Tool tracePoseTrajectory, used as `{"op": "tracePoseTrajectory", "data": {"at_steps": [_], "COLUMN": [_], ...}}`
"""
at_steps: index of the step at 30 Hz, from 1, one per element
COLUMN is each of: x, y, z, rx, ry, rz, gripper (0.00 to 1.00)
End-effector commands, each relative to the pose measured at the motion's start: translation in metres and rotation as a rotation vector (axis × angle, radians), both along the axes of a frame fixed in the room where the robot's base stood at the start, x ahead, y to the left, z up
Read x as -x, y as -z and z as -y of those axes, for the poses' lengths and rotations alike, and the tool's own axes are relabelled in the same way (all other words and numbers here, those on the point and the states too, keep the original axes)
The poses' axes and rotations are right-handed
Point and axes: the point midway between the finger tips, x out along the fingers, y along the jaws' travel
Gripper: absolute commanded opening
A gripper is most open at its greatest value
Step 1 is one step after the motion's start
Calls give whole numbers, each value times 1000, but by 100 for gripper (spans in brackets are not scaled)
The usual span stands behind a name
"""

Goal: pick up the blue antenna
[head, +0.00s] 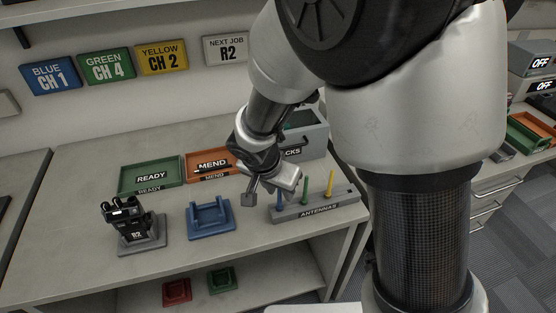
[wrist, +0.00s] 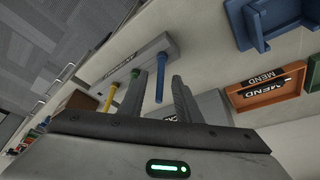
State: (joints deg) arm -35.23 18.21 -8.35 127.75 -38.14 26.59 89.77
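The blue antenna (head: 281,200) stands upright at the left end of the grey ANTENNAS holder (head: 318,208), left of the green antenna (head: 305,188) and the yellow antenna (head: 329,184). My gripper (head: 264,196) is low beside the holder's left end with its fingers apart. In the wrist view the blue antenna (wrist: 160,80) appears in the gap between the two fingers of my gripper (wrist: 160,84). The fingers do not look closed on it. The green antenna (wrist: 135,82) shows close by the left finger. I cannot tell exactly how deep the blue antenna lies between the fingers.
A blue cradle (head: 209,218) and a black radio marked R2 (head: 132,224) on a grey base stand left. Behind are the green READY tray (head: 151,186), the orange MEND tray (head: 208,180) and a grey bin (head: 308,141). The table's front edge is near the holder.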

Motion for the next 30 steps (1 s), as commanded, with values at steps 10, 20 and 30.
{"op": "tracePoseTrajectory", "data": {"at_steps": [10, 20, 30], "x": [-2, -2, -3], "y": [5, 5, -9], "z": [1, 1, 0], "rx": [-1, -1, -3], "ry": [1, 1, 0], "rz": [1, 1, 4], "gripper": [24, 0, 0]}}
